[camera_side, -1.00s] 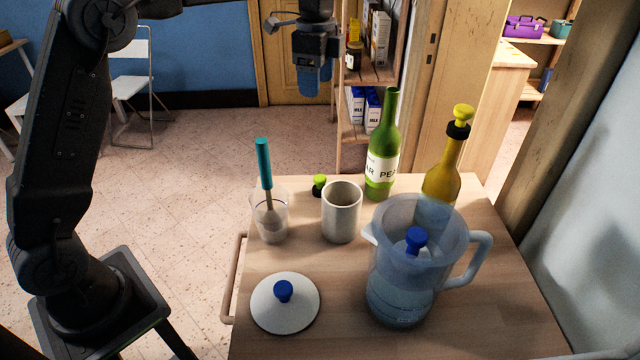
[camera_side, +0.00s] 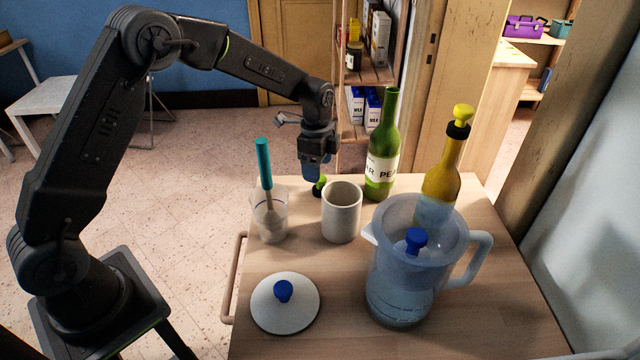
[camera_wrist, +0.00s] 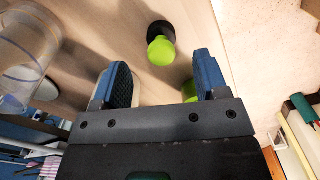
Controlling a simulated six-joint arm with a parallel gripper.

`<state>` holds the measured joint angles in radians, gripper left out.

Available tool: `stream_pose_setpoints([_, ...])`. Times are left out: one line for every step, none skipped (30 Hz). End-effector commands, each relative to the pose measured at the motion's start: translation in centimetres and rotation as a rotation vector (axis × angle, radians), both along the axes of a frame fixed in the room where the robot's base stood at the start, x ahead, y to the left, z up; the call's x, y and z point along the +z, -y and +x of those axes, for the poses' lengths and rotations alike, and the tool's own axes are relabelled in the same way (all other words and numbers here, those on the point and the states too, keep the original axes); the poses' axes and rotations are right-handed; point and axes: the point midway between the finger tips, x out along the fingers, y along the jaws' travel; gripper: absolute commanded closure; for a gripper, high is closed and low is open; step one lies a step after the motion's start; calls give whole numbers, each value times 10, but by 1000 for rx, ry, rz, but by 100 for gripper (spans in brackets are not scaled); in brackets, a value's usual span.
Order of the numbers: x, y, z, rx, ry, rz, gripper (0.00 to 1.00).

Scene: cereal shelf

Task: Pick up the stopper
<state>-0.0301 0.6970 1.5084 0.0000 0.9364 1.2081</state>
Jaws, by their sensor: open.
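A loose stopper with a lime-green knob and black base (camera_side: 319,186) sits at the back of the table, behind the grey mug (camera_side: 342,212). In the wrist view the stopper (camera_wrist: 161,50) shows just beyond and between my fingertips. My gripper (camera_side: 312,174) is open and points down, above the stopper in the side view. Its blue fingers (camera_wrist: 161,72) stand apart on either side with nothing between them.
A glass with a teal-handled utensil (camera_side: 270,215) stands left of the mug. A green bottle (camera_side: 382,150) stands to the right. A pitcher (camera_side: 400,285) and a blue-knobbed lid (camera_side: 285,312) are nearer the front. Bare tabletop (camera_side: 350,320) lies between these two.

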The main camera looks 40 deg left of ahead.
Motion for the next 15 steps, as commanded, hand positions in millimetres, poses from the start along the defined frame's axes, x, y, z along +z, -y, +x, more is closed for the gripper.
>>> stream_pose_setpoints([-5, 0, 0, 0, -1, 0, 33])
stream_pose_setpoints([-6, 0, 0, 0, -1, 0, 33])
stream_pose_setpoints([-8, 0, 0, 0, 0, 0, 33])
stream_pose_setpoints([-9, 0, 0, 0, 0, 0, 33])
stream_pose_setpoints([-11, 1, 0, 0, -1, 0, 33])
stream_pose_setpoints([-15, 1, 0, 0, -1, 0, 33])
stream_pose_setpoints([-19, 2, 0, -1, -2, 0, 33])
stream_pose_setpoints([-23, 3, 1, -1, -3, 0, 33])
stream_pose_setpoints([-29, 4, 1, -1, -3, 0, 33])
stream_pose_setpoints([-34, 5, 2, -1, -3, 0, 33])
stream_pose_setpoints([-39, 5, 2, -1, -3, 0, 33])
stream_pose_setpoints([-45, 6, 2, 0, -4, 1, 33])
stream_pose_setpoints([-49, 5, 2, 0, -3, 1, 33])
stream_pose_setpoints([-52, 5, 3, 1, -2, 1, 33])
stream_pose_setpoints([-55, 5, 3, 1, -1, 2, 33])
